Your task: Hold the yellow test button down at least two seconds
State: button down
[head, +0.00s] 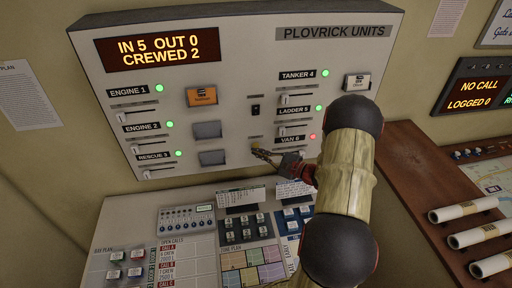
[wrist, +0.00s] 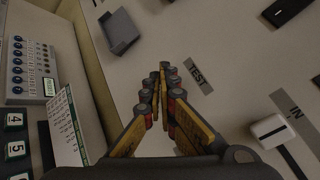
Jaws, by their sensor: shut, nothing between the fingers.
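My gripper (head: 264,154) is shut and empty, its fingertips at the lower middle of the upright unit panel (head: 230,85), left of the VAN 6 row. In the wrist view my gripper (wrist: 161,76) points at the panel, with its tips just beside the TEST label (wrist: 200,78). The yellow test button cannot be clearly made out in either view; the fingertips cover the spot by the label. I cannot tell whether the tips touch the button or whether it is pressed.
Slider switches with green lamps and one red lamp (head: 312,136) flank the gripper. A grey tray-like holder (head: 212,158) sits to its left, a black rocker switch (head: 255,110) above. The sloped desk (head: 140,215) with keys lies below. Rolled papers (head: 465,211) lie at right.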

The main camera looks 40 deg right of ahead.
jog(key=shift+w+d, duration=0.1)
jog(key=shift+w, duration=0.05)
dwell(0.7)
jog(key=shift+w+d+b, duration=0.15)
jog(key=shift+w+b, duration=0.05)
jog(key=shift+b, duration=0.2)
jog(key=shift+w+d+b, duration=0.2)
jog(key=shift+w+b, duration=0.1)
dwell(0.6)
jog(key=shift+s, duration=0.1)
dwell(2.8)
jog(key=shift+s+a, duration=0.45)
jog(key=shift+s, duration=0.15)
jog(key=s+a, duration=0.1)
jog(key=s, duration=0.1)
jog(key=s+a, duration=0.1)
jog(key=s, duration=0.1)
jog(key=shift+s+a+b, duration=0.1)
jog(key=shift+a+b, duration=0.2)
jog(key=shift+b, duration=0.1)
dwell(0.5)
